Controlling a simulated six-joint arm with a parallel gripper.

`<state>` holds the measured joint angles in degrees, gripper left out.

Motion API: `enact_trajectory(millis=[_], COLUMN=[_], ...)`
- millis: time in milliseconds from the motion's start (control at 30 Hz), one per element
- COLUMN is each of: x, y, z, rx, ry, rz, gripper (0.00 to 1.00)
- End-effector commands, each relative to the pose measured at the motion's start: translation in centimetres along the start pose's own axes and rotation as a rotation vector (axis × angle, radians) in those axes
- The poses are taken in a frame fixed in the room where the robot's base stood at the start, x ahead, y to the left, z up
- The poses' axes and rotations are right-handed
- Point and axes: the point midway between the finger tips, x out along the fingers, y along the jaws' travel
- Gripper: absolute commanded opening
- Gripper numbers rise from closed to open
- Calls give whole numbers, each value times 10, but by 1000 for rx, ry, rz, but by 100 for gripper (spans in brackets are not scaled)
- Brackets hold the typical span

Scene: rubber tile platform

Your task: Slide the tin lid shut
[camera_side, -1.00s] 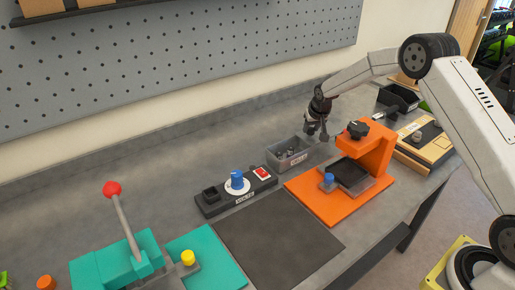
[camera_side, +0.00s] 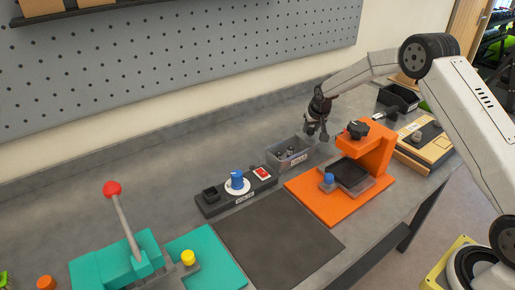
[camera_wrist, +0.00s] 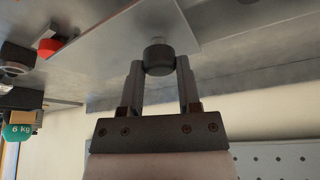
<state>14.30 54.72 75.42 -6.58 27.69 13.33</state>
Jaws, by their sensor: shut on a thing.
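The tin (camera_side: 273,163) is a small grey open box at the back of the bench in the side view, with dark bolts showing inside. My gripper (camera_side: 318,136) is just at its right end, pointing down. In the wrist view, my gripper (camera_wrist: 160,75) is shut on a dark round knob (camera_wrist: 158,62). The knob sits on a flat grey panel, which looks like the tin lid (camera_wrist: 105,42). In the side view the lid is too small and too hidden by the fingers to make out clearly.
An orange press (camera_side: 372,150) stands close to the right of my gripper. A switch box (camera_side: 237,192) with a blue knob lies left of the tin. A dark mat (camera_side: 277,240) and a teal lever station (camera_side: 110,265) lie nearer. The pegboard wall (camera_side: 200,55) rises behind.

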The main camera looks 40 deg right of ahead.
Motion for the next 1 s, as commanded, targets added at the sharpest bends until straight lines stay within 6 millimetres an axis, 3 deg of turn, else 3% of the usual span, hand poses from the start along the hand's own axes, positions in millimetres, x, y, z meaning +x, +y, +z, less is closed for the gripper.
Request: enact_trajectory(millis=[567, 767, 1000], x=[-1, -5, -13], y=[-4, -30, -80], z=[0, 10, 29], rx=[1, -2, -2], ry=[1, 0, 1], rz=[-1, -1, -2], gripper=[0, 0, 0])
